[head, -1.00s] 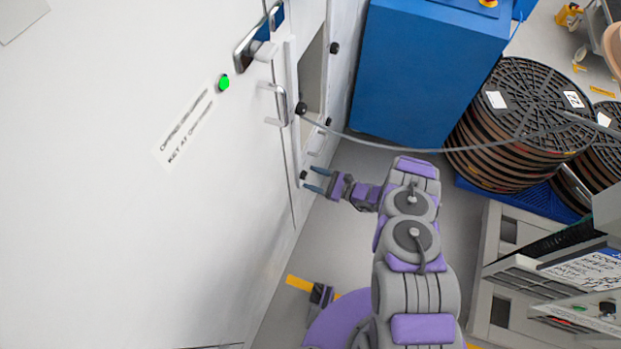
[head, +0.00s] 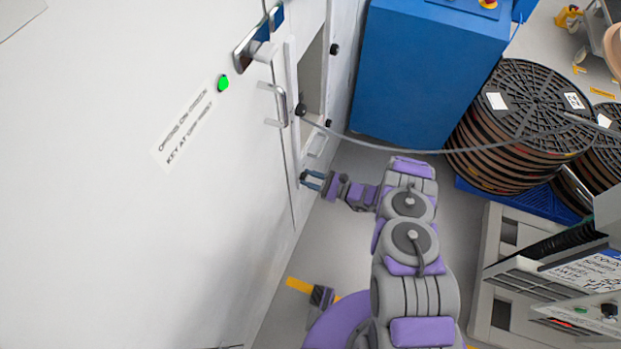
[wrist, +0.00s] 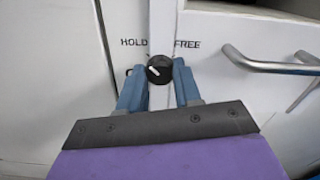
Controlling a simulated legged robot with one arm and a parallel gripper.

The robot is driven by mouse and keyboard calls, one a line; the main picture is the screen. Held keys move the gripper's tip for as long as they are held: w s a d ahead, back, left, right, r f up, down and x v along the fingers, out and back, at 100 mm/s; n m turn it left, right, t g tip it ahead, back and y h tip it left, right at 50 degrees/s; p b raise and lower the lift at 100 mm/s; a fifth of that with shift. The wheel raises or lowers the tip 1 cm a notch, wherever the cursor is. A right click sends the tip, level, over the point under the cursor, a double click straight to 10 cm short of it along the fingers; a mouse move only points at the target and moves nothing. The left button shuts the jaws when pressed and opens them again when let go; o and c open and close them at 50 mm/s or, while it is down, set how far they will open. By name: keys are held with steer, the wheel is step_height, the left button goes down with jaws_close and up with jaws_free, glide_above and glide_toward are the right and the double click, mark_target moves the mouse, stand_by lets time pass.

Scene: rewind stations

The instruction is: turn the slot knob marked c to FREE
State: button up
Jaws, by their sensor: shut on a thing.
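In the wrist view a black round knob (wrist: 158,69) sits on the white panel between the printed words HOLD (wrist: 134,42) and FREE (wrist: 187,45). Its white pointer line slants toward the upper left, the HOLD side. My gripper (wrist: 158,76) is shut on the knob, with one blue finger on each side of it. In the head view my gripper (head: 312,180) reaches the side face of the white cabinet, low down, where the knob (head: 303,177) shows as a small dark spot. The letter c is not readable in either view.
A metal bar handle (wrist: 270,62) is right of the knob in the wrist view. In the head view, a grey cable (head: 400,150) runs from the cabinet above my arm. A blue cabinet (head: 425,75) and stacked reels (head: 515,120) stand to the right.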

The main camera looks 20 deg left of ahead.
steer(key=shift+c, duration=0.5)
steer(key=shift+m, duration=0.3)
steer(key=shift+w+d+m, duration=0.1)
steer(key=shift+w+m, duration=0.1)
steer(key=shift+m, duration=4.1)
steer(key=shift+w+d+m, duration=0.1)
steer(key=shift+w+m, duration=0.05)
steer(key=shift+m, duration=4.15)
steer(key=shift+f, duration=0.1)
steer(key=o, duration=0.9)
steer(key=shift+f, duration=0.1)
steer(key=shift+o, duration=0.7)
steer(key=shift+s+a, duration=0.1)
steer(key=shift+a, duration=0.05)
